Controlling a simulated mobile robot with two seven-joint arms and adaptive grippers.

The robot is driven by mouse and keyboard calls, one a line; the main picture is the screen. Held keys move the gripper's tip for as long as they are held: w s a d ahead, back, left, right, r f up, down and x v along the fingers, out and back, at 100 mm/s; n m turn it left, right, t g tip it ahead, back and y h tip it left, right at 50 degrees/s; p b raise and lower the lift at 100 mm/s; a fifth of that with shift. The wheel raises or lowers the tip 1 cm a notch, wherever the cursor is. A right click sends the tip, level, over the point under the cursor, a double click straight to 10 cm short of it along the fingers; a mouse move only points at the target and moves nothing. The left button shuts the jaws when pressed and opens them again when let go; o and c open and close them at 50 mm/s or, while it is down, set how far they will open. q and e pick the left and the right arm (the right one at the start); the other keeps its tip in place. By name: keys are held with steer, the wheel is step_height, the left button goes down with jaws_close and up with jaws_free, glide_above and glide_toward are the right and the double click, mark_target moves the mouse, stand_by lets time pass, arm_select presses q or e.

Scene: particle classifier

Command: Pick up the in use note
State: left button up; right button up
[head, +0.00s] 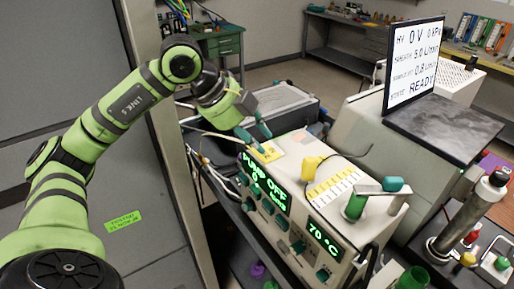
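A small yellow note (267,153), which looks like the in use note, lies on the top left of the beige instrument (312,150); its writing is too small to read. My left gripper (254,132) is just above and behind the note, its two teal fingers pointing down towards it. The fingers are apart, with nothing visible between them. I cannot tell whether a fingertip touches the note. My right gripper is not in view.
The instrument's front shows "PUMP OFF" and "70 °C" displays (325,243). On its top are a yellow connector (312,165) with a dark cable and a green-based metal fitting (356,204). A monitor reading READY (413,65) stands behind right. Loose cables hang left.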

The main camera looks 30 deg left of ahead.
arm_select(q)
step_height(320, 180, down, 8)
steer(key=w+a+y+p, duration=0.1)
steer(key=w+y+p, duration=0.1)
steer(key=w+p, duration=0.1)
steer(key=shift+a+r+n+p, duration=0.25)
steer(key=shift+a+n+p, duration=0.15)
steer(key=shift+s, duration=0.1)
jaws_close()
